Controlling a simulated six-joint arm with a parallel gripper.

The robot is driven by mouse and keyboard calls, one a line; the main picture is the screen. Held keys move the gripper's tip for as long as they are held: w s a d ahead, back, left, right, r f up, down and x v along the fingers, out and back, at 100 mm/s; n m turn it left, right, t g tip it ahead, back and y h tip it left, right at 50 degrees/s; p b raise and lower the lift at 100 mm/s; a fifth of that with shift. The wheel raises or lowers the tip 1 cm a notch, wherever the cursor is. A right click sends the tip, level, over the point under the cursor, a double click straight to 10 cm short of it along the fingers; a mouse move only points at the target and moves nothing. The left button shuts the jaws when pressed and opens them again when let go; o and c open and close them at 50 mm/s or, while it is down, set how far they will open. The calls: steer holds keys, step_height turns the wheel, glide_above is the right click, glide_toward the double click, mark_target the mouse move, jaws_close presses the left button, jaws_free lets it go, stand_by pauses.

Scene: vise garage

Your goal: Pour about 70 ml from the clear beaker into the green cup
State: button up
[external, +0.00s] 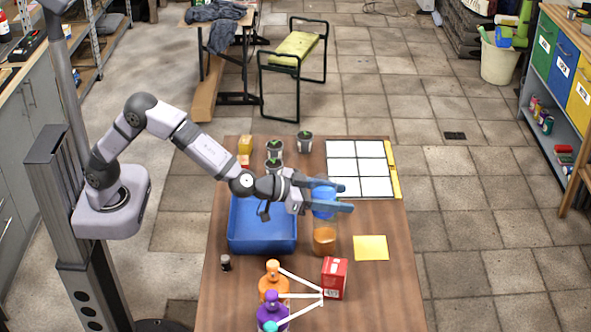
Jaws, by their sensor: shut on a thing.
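My gripper (343,197) is shut on a blue-looking vessel (323,204), held above the table right of the blue tray. I cannot tell whether this is the clear beaker with blue contents. It looks about upright. An amber cup (325,241) stands on the table just below it in the picture; the gap between them is hard to judge. I see no cup that is plainly green. Several dark pots with green tops, one of them here (305,142), stand at the back of the table.
A blue tray (240,246) lies left of the amber cup. A red box (334,278), pump bottles (273,285) with long white spouts, and a small dark jar (225,263) stand in front. A yellow sheet (371,248) and white-panelled board (360,168) lie right. The front right table is clear.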

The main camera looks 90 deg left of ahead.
steer(key=w+a+f+n+g+y+p, duration=0.2)
steer(key=w+a+f+n+y+p, duration=0.15)
steer(key=w+a+p, duration=0.75)
steer(key=shift+y, duration=0.35)
steer(key=shift+s+d+f+p, duration=0.15)
steer(key=shift+s+f, duration=0.2)
steer(key=shift+f, duration=0.4)
steer(key=shift+s+f+p, duration=0.2)
steer(key=shift+s+f, duration=0.1)
steer(key=shift+f, duration=0.45)
steer(key=shift+s+d+f+p, duration=0.15)
steer(key=shift+s+f, duration=0.2)
steer(key=shift+f, duration=0.4)
steer(key=shift+a+r, duration=0.1)
steer(key=shift+a, duration=0.05)
steer(key=a+n+h+b, duration=0.1)
steer(key=b, duration=0.2)
steer(key=s+a+n+t+h+b, duration=0.1)
steer(key=n+b, duration=0.1)
steer(key=b, duration=0.1)
steer(key=s+a+f+n+t+b, duration=0.1)
steer(key=n+b, duration=0.1)
steer(key=shift+a+f+n+h+b, duration=0.1)
steer(key=shift+a+n+h+b, duration=0.15)
steer(key=shift+h+b, duration=0.15)
